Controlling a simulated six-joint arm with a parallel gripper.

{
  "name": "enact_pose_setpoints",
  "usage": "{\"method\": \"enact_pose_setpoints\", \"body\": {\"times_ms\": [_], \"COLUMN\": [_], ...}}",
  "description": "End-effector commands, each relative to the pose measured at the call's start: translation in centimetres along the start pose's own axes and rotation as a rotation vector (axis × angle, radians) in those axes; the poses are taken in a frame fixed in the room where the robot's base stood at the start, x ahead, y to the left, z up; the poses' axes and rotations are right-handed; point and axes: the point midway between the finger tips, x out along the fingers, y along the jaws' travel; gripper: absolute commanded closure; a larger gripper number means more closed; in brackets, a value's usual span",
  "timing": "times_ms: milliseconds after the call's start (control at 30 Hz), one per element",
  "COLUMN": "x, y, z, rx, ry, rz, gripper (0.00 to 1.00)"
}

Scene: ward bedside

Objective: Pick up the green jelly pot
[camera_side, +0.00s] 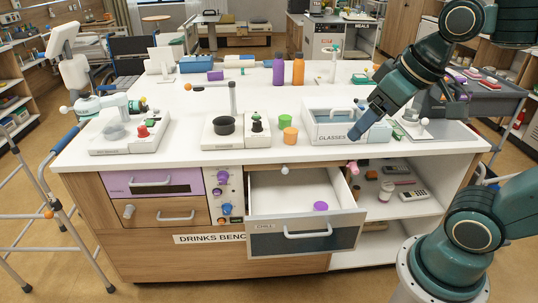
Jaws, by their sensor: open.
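The green jelly pot (284,120) stands upright on the white bench top, close behind an orange pot (290,135). The orange pot seems to cover a little of its lower front. My gripper (382,125) is open and empty, to the right of both pots, near the front right of the bench and in front of the glasses box. Its blue-tipped finger points down and to the left. It is clear of the green pot.
The box marked GLASSES (331,131) stands between the pots and my gripper. A machine with a black bowl (224,126) is left of the pots. The CHILL drawer (265,243) is pulled out below, with a purple pot (320,206) inside. Tall bottles (298,70) stand behind.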

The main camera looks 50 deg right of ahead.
Motion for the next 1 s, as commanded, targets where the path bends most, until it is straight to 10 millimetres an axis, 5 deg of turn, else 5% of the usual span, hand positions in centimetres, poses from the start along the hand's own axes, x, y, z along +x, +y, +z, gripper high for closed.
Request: {"method": "enact_pose_setpoints", "body": {"times_ms": [467, 1000], "x": [2.7, 10.8], "y": [3.8, 11.4], "z": [-11.9, -22.5], "rx": [0.082, 0.176], "ry": [-0.028, -0.056], "rz": [0.044, 0.088], "gripper": [0.25, 0.25]}}
